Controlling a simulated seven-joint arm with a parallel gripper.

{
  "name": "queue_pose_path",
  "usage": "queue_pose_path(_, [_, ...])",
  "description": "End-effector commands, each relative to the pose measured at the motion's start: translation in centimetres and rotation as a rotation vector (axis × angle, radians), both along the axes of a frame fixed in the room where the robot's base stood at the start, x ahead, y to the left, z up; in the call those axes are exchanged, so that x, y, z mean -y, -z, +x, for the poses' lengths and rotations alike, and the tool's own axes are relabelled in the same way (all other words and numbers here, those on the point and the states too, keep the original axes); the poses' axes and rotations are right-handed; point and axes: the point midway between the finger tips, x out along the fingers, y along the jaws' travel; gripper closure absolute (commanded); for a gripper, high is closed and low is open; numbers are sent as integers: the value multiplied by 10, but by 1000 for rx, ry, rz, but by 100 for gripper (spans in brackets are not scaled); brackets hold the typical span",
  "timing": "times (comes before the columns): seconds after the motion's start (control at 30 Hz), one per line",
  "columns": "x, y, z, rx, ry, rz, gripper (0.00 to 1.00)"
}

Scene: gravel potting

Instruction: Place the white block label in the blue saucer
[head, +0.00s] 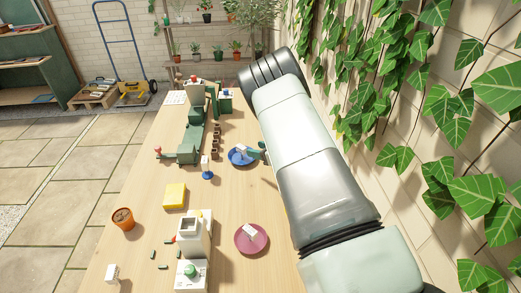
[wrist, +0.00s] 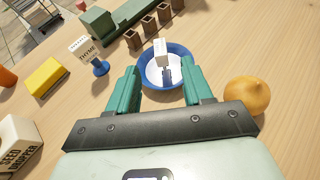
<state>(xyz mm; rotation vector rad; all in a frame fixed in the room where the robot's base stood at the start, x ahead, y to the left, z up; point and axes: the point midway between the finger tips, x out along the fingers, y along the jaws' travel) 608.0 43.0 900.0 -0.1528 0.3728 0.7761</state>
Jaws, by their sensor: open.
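The blue saucer (wrist: 141,68) is ahead of my gripper in the wrist view and right of the table's middle in the head view (head: 233,161). A white block label (wrist: 160,52) stands in it, with a small dark mark or part beside its base; the block also shows in the head view (head: 240,151). My gripper (wrist: 158,72) is open, its green fingers on either side of the saucer's near part. A gap shows between each finger and the block. In the head view my gripper (head: 254,153) is at the saucer's right side, partly hidden by my arm.
A THYME sign on a blue stand (wrist: 88,56), a yellow sponge (wrist: 43,77) and a seed hopper (wrist: 18,142) are left. An orange round object (wrist: 247,95) is close right. Small brown pots (wrist: 150,27) stand behind. A pink saucer (head: 240,245) holds another white block.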

Motion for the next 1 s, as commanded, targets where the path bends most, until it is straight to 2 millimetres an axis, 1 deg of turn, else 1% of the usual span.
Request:
queue_pose_path(0.07, [4, -5, -2, -2, 9, 3, 50])
queue_pose_path(0.17, [11, -25, 7, -26, 78, 30, 50])
queue_pose_path(0.27, [24, -67, 24, -89, 241, 108, 50])
queue_pose_path(0.3, [32, -90, 31, -124, 329, 158, 50])
queue_pose_path(0.37, [45, -125, 37, -187, 476, 253, 50])
queue_pose_path(0.4, [55, -149, 38, -230, 576, 328, 50])
queue_pose_path(0.47, [68, -183, 35, -296, 720, 448, 50])
queue_pose_path(0.5, [75, -205, 30, -338, 810, 535, 50])
queue_pose_path(0.53, [81, -220, 25, -370, 877, 601, 50])
queue_pose_path(0.6, [93, -254, 8, -446, 1026, 765, 50])
queue_pose_path(0.67, [101, -280, -12, -513, 1146, 911, 50])
queue_pose_path(0.7, [105, -297, -27, -556, 1221, 1010, 50])
queue_pose_path(0.77, [110, -319, -52, -623, 1331, 1163, 50])
queue_pose_path(0.8, [112, -332, -71, -666, 1400, 1264, 50])
queue_pose_path(0.87, [114, -348, -101, -734, 1503, 1416, 50])
queue_pose_path(0.9, [113, -358, -122, -777, 1566, 1516, 50])
queue_pose_path(0.97, [111, -369, -157, -843, 1663, 1665, 50])
queue_pose_path(1.0, [109, -376, -180, -884, 1725, 1764, 50])
